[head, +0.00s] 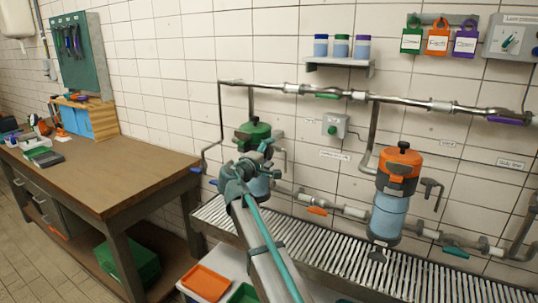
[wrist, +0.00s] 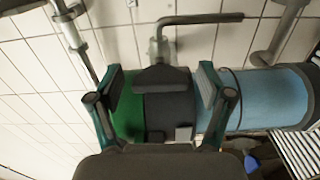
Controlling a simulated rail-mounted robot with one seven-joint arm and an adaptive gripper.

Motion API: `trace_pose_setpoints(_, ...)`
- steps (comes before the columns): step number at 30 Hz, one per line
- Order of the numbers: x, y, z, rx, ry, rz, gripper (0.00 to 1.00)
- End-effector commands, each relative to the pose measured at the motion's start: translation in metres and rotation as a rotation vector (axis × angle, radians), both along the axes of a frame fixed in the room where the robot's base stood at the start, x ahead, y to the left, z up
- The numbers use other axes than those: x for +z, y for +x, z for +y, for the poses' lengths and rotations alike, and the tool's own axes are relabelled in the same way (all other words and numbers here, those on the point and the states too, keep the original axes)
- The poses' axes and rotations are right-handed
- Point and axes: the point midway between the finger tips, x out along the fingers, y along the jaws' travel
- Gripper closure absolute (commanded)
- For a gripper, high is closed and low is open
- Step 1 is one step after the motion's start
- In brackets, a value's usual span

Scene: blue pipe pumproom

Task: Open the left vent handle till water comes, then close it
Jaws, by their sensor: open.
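The left filter vessel, with a green lid (head: 254,130) and a light-blue body (head: 259,188), stands behind my gripper (head: 264,158). In the wrist view it lies sideways, its green lid (wrist: 128,112) at left and its blue body (wrist: 270,98) at right. A black protruding block (wrist: 163,78) on its dark band shows between the open fingers of my gripper (wrist: 161,84). I cannot tell whether they touch it. A bent grey outlet pipe (wrist: 195,19) with a fitting stands just beyond; which part is the vent handle is unclear. No water shows.
An orange-lidded vessel (head: 403,155) stands to the right above the slatted drain grate (head: 440,278). Pipes with coloured handles run along the wall. A wooden workbench (head: 100,175) is at left; an orange tray (head: 205,282) is at lower centre.

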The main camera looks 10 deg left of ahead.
Motion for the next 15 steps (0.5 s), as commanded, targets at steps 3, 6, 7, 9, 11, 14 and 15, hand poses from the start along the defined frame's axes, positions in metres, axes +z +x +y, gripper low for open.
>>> trace_pose_setpoints(3,0.000,-0.004,0.002,0.001,0.000,0.000,0.21)
trace_pose_setpoints(6,0.000,-0.013,0.005,0.002,-0.001,-0.001,0.21)
trace_pose_setpoints(7,0.000,-0.017,0.007,0.003,-0.001,-0.001,0.21)
trace_pose_setpoints(9,0.000,-0.027,0.010,0.002,-0.001,0.000,0.21)
trace_pose_setpoints(11,-0.001,-0.038,0.015,0.003,0.000,0.000,0.21)
trace_pose_setpoints(14,-0.001,-0.056,0.022,0.002,0.000,0.000,0.21)
trace_pose_setpoints(15,-0.001,-0.064,0.025,0.003,0.000,0.000,0.21)
